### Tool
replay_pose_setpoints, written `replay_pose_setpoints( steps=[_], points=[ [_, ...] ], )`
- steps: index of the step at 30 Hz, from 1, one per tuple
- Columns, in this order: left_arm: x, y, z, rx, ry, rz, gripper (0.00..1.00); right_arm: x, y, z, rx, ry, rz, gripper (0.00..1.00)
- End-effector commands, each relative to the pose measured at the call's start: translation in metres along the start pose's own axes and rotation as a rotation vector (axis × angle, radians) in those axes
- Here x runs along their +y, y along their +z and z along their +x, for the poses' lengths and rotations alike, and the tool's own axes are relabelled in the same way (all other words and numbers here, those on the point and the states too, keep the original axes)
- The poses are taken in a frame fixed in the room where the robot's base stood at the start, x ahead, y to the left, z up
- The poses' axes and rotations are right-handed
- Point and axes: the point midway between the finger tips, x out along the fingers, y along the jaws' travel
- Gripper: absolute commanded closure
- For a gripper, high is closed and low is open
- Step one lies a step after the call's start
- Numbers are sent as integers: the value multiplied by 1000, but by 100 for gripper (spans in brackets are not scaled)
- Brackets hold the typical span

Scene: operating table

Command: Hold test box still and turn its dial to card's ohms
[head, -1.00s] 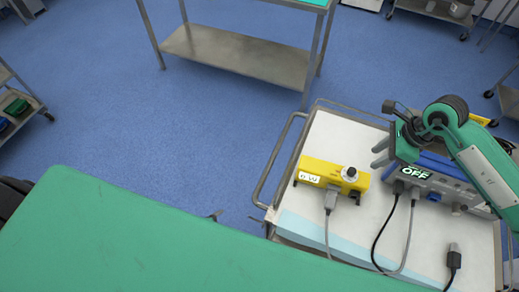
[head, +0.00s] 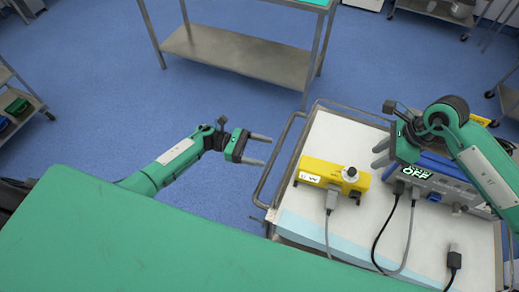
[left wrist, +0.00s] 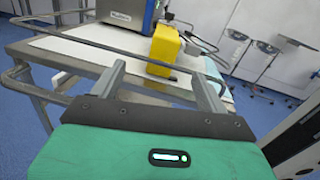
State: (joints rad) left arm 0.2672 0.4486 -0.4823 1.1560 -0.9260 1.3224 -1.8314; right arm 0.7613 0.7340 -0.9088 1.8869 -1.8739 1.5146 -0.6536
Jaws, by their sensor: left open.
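The yellow test box (head: 322,172) lies on the white-topped cart, with a round silver and black dial (head: 350,173) near its right end and a small white label (head: 310,177) at its left front. I cannot make out a separate card. My left gripper (head: 257,149) is open and empty, left of the cart's rail and apart from the box. In the left wrist view, the box (left wrist: 164,48) shows beyond its spread fingers (left wrist: 157,82). My right gripper (head: 379,154) hangs just right of the box, fingers apart and nothing seen between them.
A blue and grey unit (head: 437,176) reading OFF stands right of the box, partly behind my right arm. Cables run from the box and unit across the cart top (head: 340,235). A metal rail (head: 272,170) edges the cart's left side. The green table (head: 170,240) fills the foreground.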

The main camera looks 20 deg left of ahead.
Motion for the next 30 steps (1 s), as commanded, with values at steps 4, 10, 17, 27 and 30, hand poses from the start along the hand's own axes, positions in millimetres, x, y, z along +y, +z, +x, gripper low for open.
replay_pose_setpoints(
  steps=[4,10,17,27,30],
  points=[
    [-5,6,3,16,-53,69,24,0,0,0,0,0,0,64],
    [-7,7,28,14,-59,77,24,0,0,0,0,0,0,64],
    [-9,6,74,13,-56,74,24,0,0,0,0,0,0,64],
    [-11,4,127,15,-54,74,24,0,0,0,0,0,0,64],
    [-12,4,134,15,-53,73,24,0,0,0,0,0,0,64]
  ],
)
